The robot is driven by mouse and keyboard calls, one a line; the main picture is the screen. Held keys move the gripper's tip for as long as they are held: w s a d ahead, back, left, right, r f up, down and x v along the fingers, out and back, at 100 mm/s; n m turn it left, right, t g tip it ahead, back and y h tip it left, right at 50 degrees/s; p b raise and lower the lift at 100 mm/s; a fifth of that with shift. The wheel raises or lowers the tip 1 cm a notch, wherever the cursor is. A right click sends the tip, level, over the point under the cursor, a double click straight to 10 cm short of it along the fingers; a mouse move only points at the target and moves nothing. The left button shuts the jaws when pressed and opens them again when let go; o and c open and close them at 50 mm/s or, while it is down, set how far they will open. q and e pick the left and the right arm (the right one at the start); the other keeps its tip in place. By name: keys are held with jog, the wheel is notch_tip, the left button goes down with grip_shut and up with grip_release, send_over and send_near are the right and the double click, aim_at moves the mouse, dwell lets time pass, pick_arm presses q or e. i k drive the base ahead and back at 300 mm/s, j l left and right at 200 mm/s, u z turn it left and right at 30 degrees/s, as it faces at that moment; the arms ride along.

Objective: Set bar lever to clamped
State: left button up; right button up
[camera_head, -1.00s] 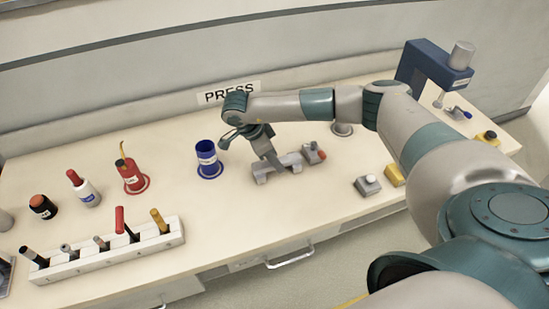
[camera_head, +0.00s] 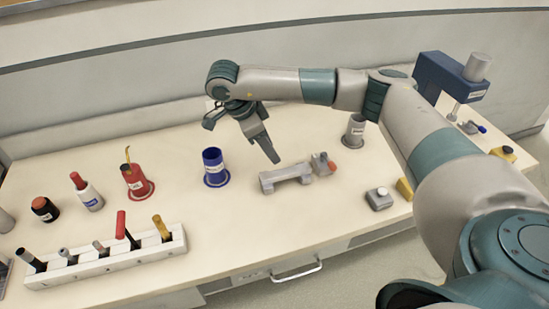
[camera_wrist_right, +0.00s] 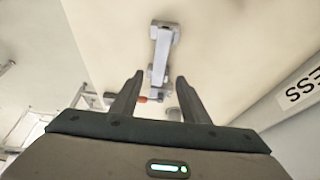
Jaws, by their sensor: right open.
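A grey bar fixture (camera_head: 285,177) with a raised block at each end lies on the bench, right of the blue cup. Beside its right end is a small grey block with an orange-tipped lever (camera_head: 330,167); the orange tip also shows in the right wrist view (camera_wrist_right: 143,99). Which position the lever is in cannot be told. My right gripper (camera_head: 274,160) is open and empty, above and behind the fixture, apart from it. In the right wrist view the fixture (camera_wrist_right: 160,60) shows beyond and between the spread fingers (camera_wrist_right: 160,78). My left gripper is out of view.
A blue cup (camera_head: 213,168) stands left of the fixture. A grey button box (camera_head: 379,198) and a grey cylinder (camera_head: 354,131) are to its right. A blue press (camera_head: 450,80) stands at the far right. A white tool rack (camera_head: 105,260) is front left.

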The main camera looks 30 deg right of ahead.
aim_at(324, 156)
jog(key=z, duration=1.4)
